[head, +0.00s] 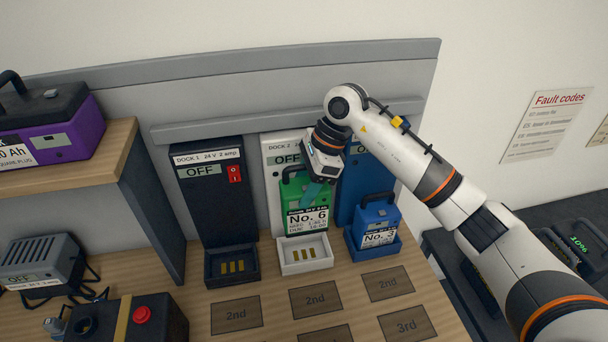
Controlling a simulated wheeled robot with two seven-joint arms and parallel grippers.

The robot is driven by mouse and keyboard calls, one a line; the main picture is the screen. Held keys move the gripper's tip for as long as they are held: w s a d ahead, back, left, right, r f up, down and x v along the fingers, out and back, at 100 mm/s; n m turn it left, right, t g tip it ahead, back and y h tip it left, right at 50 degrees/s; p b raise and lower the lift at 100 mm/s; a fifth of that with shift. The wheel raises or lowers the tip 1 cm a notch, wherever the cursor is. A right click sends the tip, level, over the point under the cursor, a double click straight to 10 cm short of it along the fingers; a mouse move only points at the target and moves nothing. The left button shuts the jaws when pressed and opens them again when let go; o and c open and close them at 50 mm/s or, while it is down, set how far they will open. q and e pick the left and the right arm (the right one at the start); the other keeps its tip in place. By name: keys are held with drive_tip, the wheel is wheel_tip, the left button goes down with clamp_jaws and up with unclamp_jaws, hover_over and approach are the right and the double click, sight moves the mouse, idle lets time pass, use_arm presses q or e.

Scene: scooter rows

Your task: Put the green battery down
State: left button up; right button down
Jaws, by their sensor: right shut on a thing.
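The green battery (304,219), labelled No. 6, hangs upright by its dark handle, in front of the white Dock 2. My right gripper (316,181) is shut on its handle. The white cradle (306,257) of Dock 2, with brass contacts showing, is directly below the battery in the picture. The battery's lower edge appears above the cradle; the exact gap cannot be judged. My left gripper is not in view.
The black Dock 1 (208,193), reading OFF, has an empty cradle (231,265). A blue battery (377,222), No. 3, sits in the blue dock's cradle (373,250). Bench squares marked 2nd (235,315) and 3rd (406,325) are bare. A purple battery (45,135) stands on the left shelf.

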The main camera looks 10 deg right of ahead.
sight(304, 223)
wheel_tip(304, 223, down, 11)
drive_tip(key=shift+w+a+f+p, duration=0.1)
drive_tip(key=shift+p, duration=1.05)
drive_tip(key=shift+f, duration=0.2)
drive_tip(key=shift+f, duration=0.15)
drive_tip(key=c, duration=0.5)
unclamp_jaws()
